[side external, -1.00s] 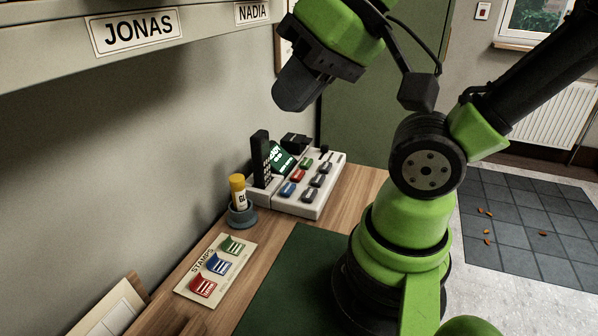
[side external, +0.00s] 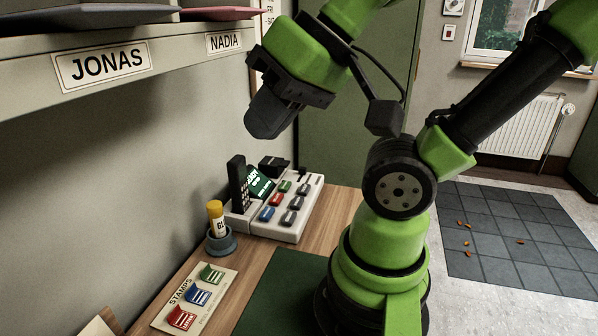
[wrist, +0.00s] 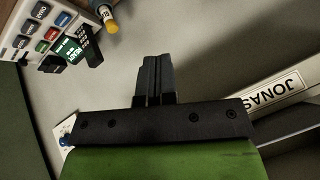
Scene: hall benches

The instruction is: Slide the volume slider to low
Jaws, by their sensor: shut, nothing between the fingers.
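A white desk console (side external: 285,232) stands on the wooden bench, with coloured and grey keys, a dark handset on its left and a lit green screen (side external: 260,182). A small dark knob (side external: 303,174) near its far right corner may be the volume slider; its label and setting are too small to read. My gripper (side external: 264,128) is high above the console, in front of the wall, clear of everything. In the wrist view its dark fingers (wrist: 153,62) are together and empty. There the console (wrist: 20,32) is cut off at the upper left, and no slider is clearly visible.
A glue stick (side external: 216,216) stands in a blue-grey cup beside the console. A stamp card (side external: 197,297) with three coloured stamps lies nearer. A shelf with name labels (side external: 102,66) overhangs at the left. A green mat (side external: 272,293) covers bench space in front.

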